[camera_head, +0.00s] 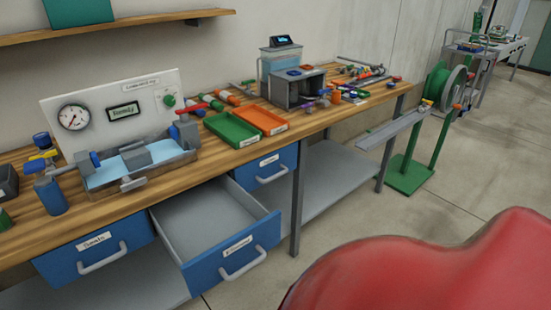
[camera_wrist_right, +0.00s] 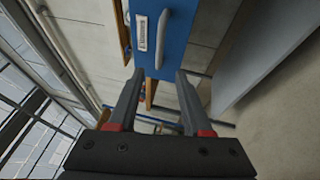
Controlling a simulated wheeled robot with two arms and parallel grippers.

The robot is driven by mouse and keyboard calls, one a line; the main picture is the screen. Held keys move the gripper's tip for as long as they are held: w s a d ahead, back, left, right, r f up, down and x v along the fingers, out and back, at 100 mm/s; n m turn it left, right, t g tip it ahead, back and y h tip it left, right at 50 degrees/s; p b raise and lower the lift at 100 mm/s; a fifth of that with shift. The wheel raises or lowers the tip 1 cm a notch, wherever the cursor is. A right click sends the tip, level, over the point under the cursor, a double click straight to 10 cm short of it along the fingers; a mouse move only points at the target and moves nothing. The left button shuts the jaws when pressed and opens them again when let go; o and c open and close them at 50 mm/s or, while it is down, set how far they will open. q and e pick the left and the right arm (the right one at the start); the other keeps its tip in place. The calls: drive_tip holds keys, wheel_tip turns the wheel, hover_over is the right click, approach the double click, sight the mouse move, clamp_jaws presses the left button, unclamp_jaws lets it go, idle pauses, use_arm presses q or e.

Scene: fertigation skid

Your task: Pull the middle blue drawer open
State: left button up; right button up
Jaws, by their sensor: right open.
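The middle blue drawer (camera_head: 231,253) is pulled well out from under the wooden bench in the head view. Its grey, empty inside (camera_head: 203,215) shows. Its front carries a white label and a grey bar handle (camera_head: 243,264). In the right wrist view the blue drawer front (camera_wrist_right: 180,25) and a handle (camera_wrist_right: 163,47) lie just beyond my right gripper (camera_wrist_right: 158,80). The fingers are apart with nothing between them, and the handle is ahead of the tips. My right gripper does not show in the head view. My left gripper is in neither view.
Closed blue drawers stand left (camera_head: 97,252) and right (camera_head: 266,168) of the open one. A lower grey shelf (camera_head: 335,175) and bench legs (camera_head: 297,200) are close by. A green hose-reel stand (camera_head: 408,174) is at right. Concrete floor in front is mostly clear.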

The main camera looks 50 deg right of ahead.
drive_tip(key=shift+v, duration=1.3)
